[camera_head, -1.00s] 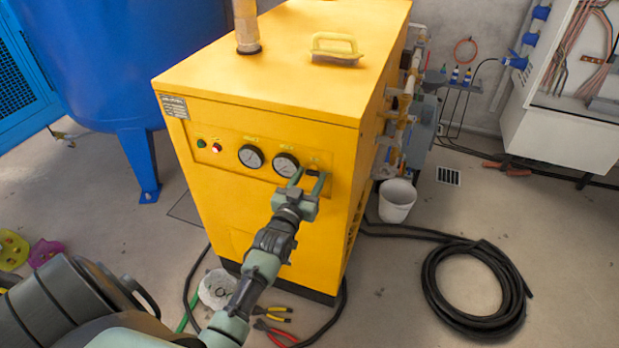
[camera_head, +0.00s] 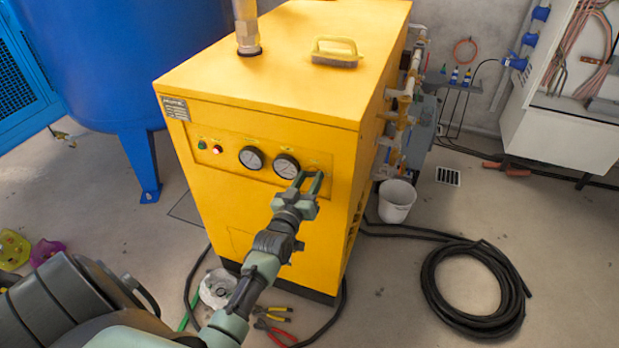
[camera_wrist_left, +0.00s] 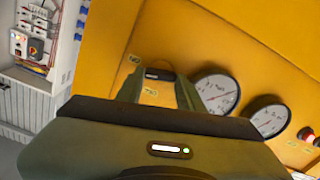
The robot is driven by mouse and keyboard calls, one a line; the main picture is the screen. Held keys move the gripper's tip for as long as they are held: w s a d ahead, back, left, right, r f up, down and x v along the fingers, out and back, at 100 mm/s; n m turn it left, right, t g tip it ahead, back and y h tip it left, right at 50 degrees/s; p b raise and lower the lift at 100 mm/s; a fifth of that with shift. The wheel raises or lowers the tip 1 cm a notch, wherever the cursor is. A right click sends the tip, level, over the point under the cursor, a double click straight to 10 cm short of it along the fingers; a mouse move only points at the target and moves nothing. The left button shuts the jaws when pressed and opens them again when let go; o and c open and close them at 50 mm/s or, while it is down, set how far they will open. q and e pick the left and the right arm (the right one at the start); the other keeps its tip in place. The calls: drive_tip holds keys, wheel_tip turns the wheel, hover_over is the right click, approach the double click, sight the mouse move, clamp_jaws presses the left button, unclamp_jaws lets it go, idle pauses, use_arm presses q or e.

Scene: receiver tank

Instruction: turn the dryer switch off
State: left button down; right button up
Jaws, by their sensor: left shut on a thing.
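The yellow dryer cabinet (camera_head: 265,220) stands in the middle of the head view. Its front panel has two round gauges, a green button (camera_head: 201,144) and a small lamp (camera_head: 217,149) with a bright centre. My left gripper (camera_head: 309,177) is at the right end of this panel, beside the right gauge (camera_head: 286,166). In the left wrist view, the small black dryer switch (camera_wrist_left: 160,74) sits between the two green fingers, which are shut on it. Part of the switch is hidden by the fingers, and its exact setting is hard to read. My right gripper is not in view.
A yellow-handled brush (camera_head: 336,52) and a pipe (camera_head: 247,28) are on the cabinet top. A white bucket (camera_head: 397,201) and a coiled black hose (camera_head: 473,290) are on the floor to the right. Pliers (camera_head: 272,325) lie below my left arm. A blue tank (camera_head: 125,60) stands left.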

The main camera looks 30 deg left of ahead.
use_arm(q)
drive_tip(key=n, duration=0.3)
drive_tip(key=shift+n+p, duration=0.3)
drive_tip(key=shift+n, duration=0.1)
drive_tip(key=n, duration=0.3)
drive_tip(key=shift+a+n, duration=0.1)
drive_tip(key=shift+n, duration=0.2)
drive_tip(key=n, duration=0.3)
drive_tip(key=shift+f+n, duration=0.15)
drive_tip(key=shift+n, duration=0.15)
drive_tip(key=shift+f+n+b, duration=0.1)
drive_tip(key=shift+n+b, duration=0.35)
drive_tip(key=shift+n, duration=1.45)
drive_tip(key=c, duration=1.2)
unclamp_jaws()
